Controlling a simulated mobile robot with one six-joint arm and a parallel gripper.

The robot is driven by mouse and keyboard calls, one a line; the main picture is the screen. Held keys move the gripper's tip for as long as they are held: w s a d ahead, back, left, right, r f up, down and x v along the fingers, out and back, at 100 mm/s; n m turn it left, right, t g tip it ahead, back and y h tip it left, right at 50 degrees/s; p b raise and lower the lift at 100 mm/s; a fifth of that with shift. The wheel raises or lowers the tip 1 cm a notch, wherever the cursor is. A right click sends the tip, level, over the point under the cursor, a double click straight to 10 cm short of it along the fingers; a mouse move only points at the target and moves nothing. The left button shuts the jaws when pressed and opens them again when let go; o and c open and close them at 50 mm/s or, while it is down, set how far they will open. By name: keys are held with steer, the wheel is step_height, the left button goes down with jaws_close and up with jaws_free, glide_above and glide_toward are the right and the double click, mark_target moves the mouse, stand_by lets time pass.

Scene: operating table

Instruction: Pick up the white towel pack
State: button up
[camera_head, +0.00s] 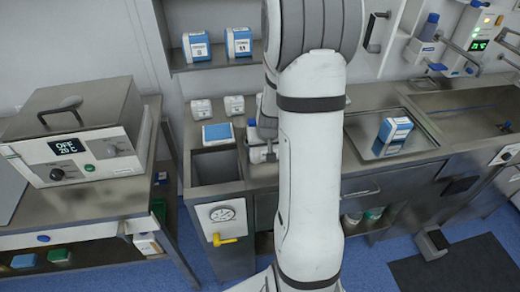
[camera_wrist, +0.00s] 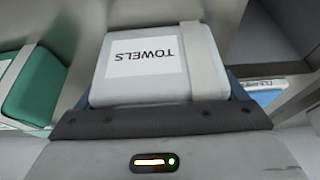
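The white towel pack (camera_wrist: 155,60) fills the middle of the wrist view. It has a pale strap and a white label reading TOWELS, upside down in the picture. My gripper (camera_wrist: 160,118) shows as a grey body with a dark front edge, right up against the near side of the pack in the picture. Dark blue-grey parts show at both sides of the pack. The fingertips are hidden, so I cannot tell whether they grip it. In the head view my white arm hides the gripper and this pack.
A green pack (camera_wrist: 38,85) lies left of the towel pack, and a blue-and-white pack (camera_wrist: 268,92) lies to the right. In the head view, small white packs (camera_head: 200,108) stand on the counter and a blue-and-white box (camera_head: 393,135) sits on a steel tray (camera_head: 358,127).

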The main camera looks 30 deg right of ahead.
steer(key=c, duration=0.5)
steer(key=shift+r, duration=0.1)
